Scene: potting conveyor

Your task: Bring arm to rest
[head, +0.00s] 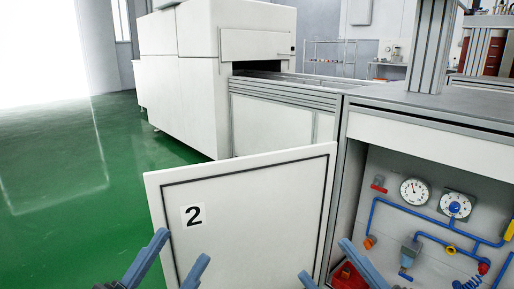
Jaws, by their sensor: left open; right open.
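My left gripper (183,247) shows at the bottom left of the head view. Its two blue fingers are spread with nothing between them, in front of the white door panel (265,205) marked "2". My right gripper (324,258) is at the bottom, right of the left one. Its blue fingers are apart and empty, near the door's right edge and the cabinet opening. Most of both arms is out of view.
The door stands open beside a cabinet with gauges (414,191), blue pipes (405,208) and a red part (350,276) low inside. A worktop (430,102) is above. A large white machine (180,75) and conveyor (270,110) stand behind. Green floor (70,190) is clear at left.

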